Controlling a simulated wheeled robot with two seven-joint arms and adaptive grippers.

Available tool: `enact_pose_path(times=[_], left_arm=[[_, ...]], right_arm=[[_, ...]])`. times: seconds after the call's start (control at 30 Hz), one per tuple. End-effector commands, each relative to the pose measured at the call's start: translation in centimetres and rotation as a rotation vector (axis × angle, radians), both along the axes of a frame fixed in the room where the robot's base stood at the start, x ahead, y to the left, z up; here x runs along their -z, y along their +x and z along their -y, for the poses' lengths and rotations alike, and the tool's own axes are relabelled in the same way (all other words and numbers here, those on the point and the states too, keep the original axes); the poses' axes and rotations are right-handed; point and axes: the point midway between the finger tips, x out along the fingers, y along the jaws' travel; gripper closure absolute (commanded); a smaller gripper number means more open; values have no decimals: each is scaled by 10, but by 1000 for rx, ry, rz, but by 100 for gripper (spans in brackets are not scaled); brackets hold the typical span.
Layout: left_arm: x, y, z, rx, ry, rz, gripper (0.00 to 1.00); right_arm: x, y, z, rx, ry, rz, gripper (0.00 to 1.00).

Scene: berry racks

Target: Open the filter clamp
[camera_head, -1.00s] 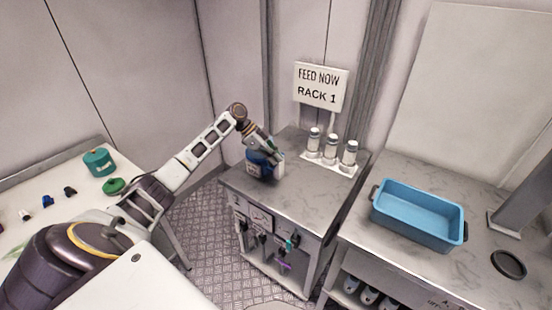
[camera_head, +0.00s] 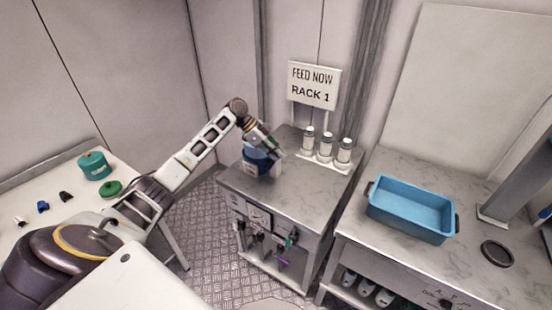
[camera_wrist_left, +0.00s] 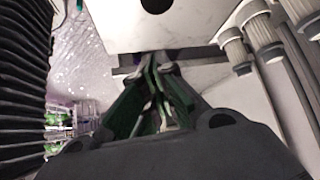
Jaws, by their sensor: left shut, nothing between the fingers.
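My left gripper (camera_head: 276,151) is over the grey-topped cabinet, in front of a blue container with a pale label (camera_head: 255,160). In the left wrist view its dark green fingers (camera_wrist_left: 157,65) are together with nothing between them. The fingertips are at the lower edge of a white block (camera_wrist_left: 172,22) with a dark round hole; I cannot tell whether they touch it. A small white block (camera_head: 277,167) shows beside the container in the head view. I cannot make out which part is the filter clamp. My right gripper is not in view.
Three white cylinders (camera_head: 326,147) stand behind, under a "FEED NOW RACK 1" sign (camera_head: 314,84). A blue tray (camera_head: 411,209) sits on the right counter. A green-teal pot (camera_head: 94,166) stands on the left table. The cabinet top's front right is clear.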

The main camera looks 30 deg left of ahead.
Motion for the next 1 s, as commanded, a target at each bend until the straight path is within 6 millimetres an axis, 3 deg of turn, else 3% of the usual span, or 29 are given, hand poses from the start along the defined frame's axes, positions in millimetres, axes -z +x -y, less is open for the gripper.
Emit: enact_pose_path(times=[0.5,1.0], left_arm=[[-48,0,-45,0,0,0,100],[-54,0,-50,1,-1,-1,100]], right_arm=[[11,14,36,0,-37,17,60],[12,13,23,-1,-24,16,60]])
